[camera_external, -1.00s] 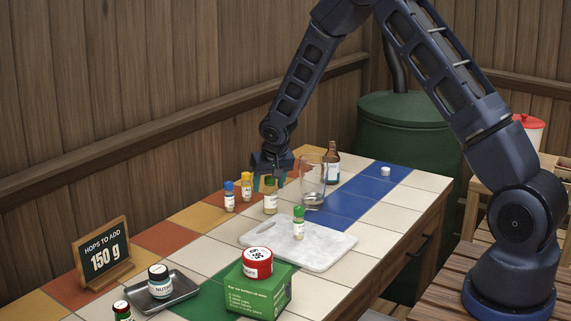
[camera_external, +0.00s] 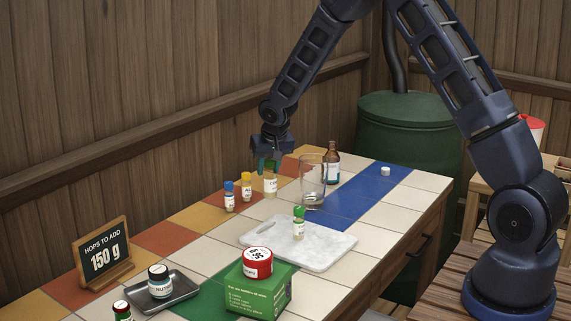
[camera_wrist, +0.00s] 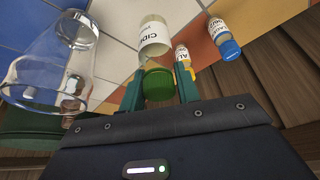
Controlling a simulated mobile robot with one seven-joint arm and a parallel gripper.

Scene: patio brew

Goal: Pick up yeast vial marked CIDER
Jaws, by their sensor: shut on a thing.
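The yeast vial marked CIDER (camera_wrist: 154,38) has a green cap and a white label, and the letters "CIDE" show in the wrist view. My gripper (camera_wrist: 160,84) is shut on it near the green cap, one teal finger on each side. In the external view, my gripper (camera_external: 270,160) is above the left back of the counter, with the CIDER vial (camera_external: 270,186) upright below the fingers. It appears lifted a little off the tiles.
A yellow-capped vial (camera_external: 246,186) and a blue-capped vial (camera_external: 229,197) stand just left. A glass (camera_external: 312,182) and brown bottle (camera_external: 332,163) stand close on the right. Another green-capped vial (camera_external: 299,224) is on the marble board (camera_external: 325,256).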

